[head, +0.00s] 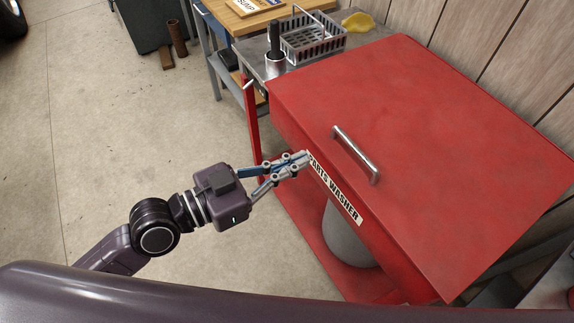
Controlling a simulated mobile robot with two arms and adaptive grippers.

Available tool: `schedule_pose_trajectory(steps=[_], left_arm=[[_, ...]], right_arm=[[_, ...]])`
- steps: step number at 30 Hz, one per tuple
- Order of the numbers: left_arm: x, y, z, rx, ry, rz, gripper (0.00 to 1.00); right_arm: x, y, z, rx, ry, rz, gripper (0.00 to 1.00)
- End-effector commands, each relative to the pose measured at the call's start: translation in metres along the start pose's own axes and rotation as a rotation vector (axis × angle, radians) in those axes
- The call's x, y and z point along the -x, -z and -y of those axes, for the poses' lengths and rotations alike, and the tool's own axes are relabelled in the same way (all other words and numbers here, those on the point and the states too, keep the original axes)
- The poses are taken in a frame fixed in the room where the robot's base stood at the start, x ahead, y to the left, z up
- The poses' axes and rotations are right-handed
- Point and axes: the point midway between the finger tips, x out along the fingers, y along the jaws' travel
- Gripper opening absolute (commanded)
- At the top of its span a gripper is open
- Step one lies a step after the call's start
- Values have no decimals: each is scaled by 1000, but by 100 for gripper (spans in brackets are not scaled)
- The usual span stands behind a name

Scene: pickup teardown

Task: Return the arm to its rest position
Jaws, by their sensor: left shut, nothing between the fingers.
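My left arm comes in from the lower left, and its gripper (306,156) is shut and empty. Its fingertips overlap the front edge of the red parts washer (440,110) in the picture, at the left end of the "PARTS WASHER" label (336,188). I cannot tell whether they touch it. The washer's lid is down, and its metal handle (356,155) is right of the fingertips. My right gripper does not show.
A grey wire basket (313,38) and a dark bottle-like thing (274,48) stand behind the washer, near a yellow cloth (358,22). A wooden-topped table (240,22) is at the back. A rusty pipe (177,38) stands on the floor. The concrete floor (90,130) at left is clear.

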Motion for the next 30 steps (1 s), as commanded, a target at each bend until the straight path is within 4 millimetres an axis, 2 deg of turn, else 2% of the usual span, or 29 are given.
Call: schedule_pose_trajectory(steps=[6, 13, 17, 20, 23, 27, 29, 30], left_arm=[[15, 3, 0, 0, -1, -1, 0], [18, 4, 0, 1, -1, -2, 0], [16, -9, 12, 6, 27, 16, 0], [13, -43, 41, 21, 95, 62, 0], [14, -99, 82, 48, 196, 139, 0], [30, -194, 133, 93, 341, 272, 0], [41, -236, 148, 117, 396, 333, 0], [50, -264, 155, 133, 430, 376, 0]], right_arm=[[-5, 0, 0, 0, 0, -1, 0], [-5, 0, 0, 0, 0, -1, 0], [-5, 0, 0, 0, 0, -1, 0], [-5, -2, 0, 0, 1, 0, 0], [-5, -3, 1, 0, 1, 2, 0], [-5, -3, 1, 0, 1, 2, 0], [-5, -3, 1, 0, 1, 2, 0], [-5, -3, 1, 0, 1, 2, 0]])
